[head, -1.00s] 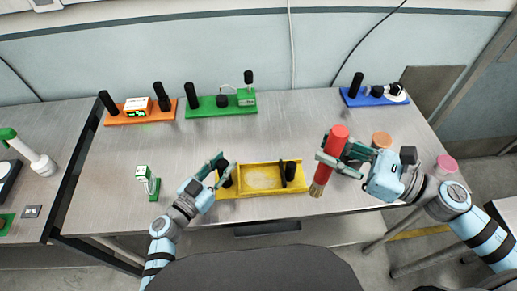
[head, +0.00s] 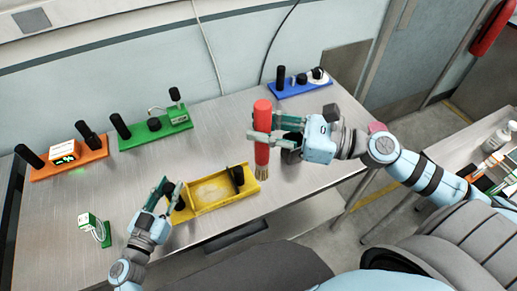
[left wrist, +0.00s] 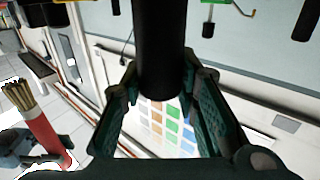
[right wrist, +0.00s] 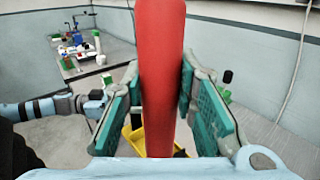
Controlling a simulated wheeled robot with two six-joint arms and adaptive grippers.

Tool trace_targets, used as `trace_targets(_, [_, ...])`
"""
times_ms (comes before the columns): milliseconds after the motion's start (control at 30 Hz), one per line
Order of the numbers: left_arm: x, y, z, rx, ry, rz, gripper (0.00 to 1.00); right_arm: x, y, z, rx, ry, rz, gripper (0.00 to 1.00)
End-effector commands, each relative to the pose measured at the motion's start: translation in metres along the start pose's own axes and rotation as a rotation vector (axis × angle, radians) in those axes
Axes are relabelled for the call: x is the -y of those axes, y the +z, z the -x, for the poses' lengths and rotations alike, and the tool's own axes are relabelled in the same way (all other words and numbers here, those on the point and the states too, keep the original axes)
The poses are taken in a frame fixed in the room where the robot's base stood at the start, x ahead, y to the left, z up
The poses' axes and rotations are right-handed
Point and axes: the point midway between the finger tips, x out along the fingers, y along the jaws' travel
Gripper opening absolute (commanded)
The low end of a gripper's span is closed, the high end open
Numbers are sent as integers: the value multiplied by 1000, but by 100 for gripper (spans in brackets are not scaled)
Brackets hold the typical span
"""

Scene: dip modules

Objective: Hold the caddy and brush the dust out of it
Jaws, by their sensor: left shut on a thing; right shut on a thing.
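The yellow caddy (head: 222,203) sits on the table in the head view, with a pale dusty patch (head: 212,190) on its floor. A black post stands at each end. My left gripper (head: 168,193) is shut on the left post (left wrist: 160,60), which shows between its fingers in the left wrist view. My right gripper (head: 259,138) is shut on the red brush (head: 262,112), also seen in the right wrist view (right wrist: 160,80). The brush is upright, bristles (head: 261,172) down, beside the caddy's right end. I cannot tell whether the bristles touch anything.
An orange module (head: 70,160), a green module (head: 155,135) and a blue module (head: 300,86) stand along the back. A small green-and-white device (head: 93,229) is at the left front. The table between the caddy and the back row is clear.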

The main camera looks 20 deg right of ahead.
Motion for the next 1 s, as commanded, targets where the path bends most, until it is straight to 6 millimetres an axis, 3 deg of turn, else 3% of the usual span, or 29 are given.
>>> trace_targets(133, [0,0,0,0,0,-1,0,19,18,-25,18,-73,1,0])
trace_targets(200, [0,0,0,0,0,-1,0,28,19,-49,22,-106,-7,0])
trace_targets(333, [0,0,0,0,0,-1,0,33,3,-92,12,-127,-15,0])
trace_targets(467, [0,0,0,0,0,-1,0,32,-32,-125,1,-125,-15,0])
trace_targets(600, [0,0,0,1,0,-1,0,32,-65,-131,-3,-120,-8,0])
trace_targets(1000, [0,0,0,1,0,-1,0,29,-107,-131,-1,-109,-7,0])
